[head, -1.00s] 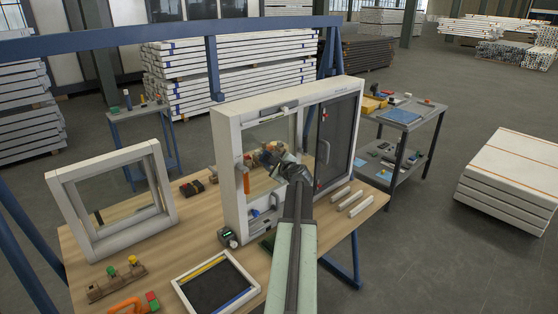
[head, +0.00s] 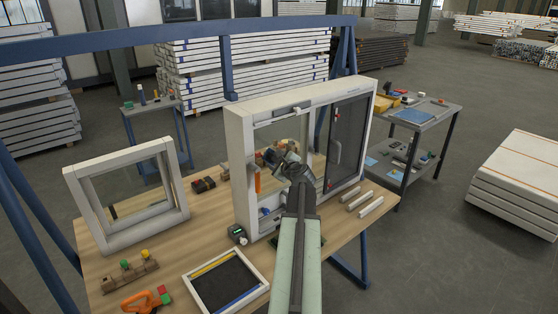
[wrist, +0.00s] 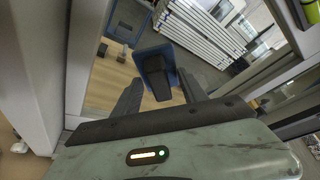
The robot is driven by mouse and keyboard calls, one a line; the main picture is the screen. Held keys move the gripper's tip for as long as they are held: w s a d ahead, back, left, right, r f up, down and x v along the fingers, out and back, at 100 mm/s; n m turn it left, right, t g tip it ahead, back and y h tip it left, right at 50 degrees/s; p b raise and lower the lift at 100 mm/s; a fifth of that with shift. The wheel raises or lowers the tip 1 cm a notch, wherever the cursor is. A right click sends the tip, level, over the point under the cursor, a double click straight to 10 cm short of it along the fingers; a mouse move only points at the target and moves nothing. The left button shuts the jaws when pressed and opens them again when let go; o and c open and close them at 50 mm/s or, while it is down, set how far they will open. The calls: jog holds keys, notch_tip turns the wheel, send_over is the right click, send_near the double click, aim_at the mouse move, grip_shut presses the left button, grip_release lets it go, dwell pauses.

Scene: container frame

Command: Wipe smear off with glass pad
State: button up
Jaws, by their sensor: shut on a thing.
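My gripper (wrist: 160,88) is shut on the glass pad (wrist: 151,58), a blue pad with a dark block-shaped handle between the two dark fingers. In the head view my gripper (head: 287,158) is in front of the left glass pane (head: 268,138) of the big white window frame (head: 240,160). The pad is largely hidden behind my gripper there. In the wrist view the pad faces the glass, and I cannot tell whether it touches. I cannot make out the smear on the pane.
A smaller white frame (head: 82,205) stands at the left of the wooden table (head: 170,262). A dark-screened frame (head: 225,283) lies at the front. An orange tool (head: 147,304) and a wooden block with knobs (head: 130,276) lie nearby. White bars (head: 365,204) lie at right.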

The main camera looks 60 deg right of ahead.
jog(key=s+d, duration=0.2)
jog(key=d, duration=0.5)
jog(key=shift+s+d+r, duration=0.2)
jog(key=shift+d, duration=0.15)
dwell(0.5)
jog(key=s+a, duration=0.2)
jog(key=s, duration=0.3)
jog(key=shift+s, duration=0.35)
jog(key=shift+s, duration=0.1)
jog(key=s, duration=0.1)
jog(key=s+a, duration=0.1)
jog(key=shift+s, duration=0.35)
jog(key=shift+d, duration=0.1)
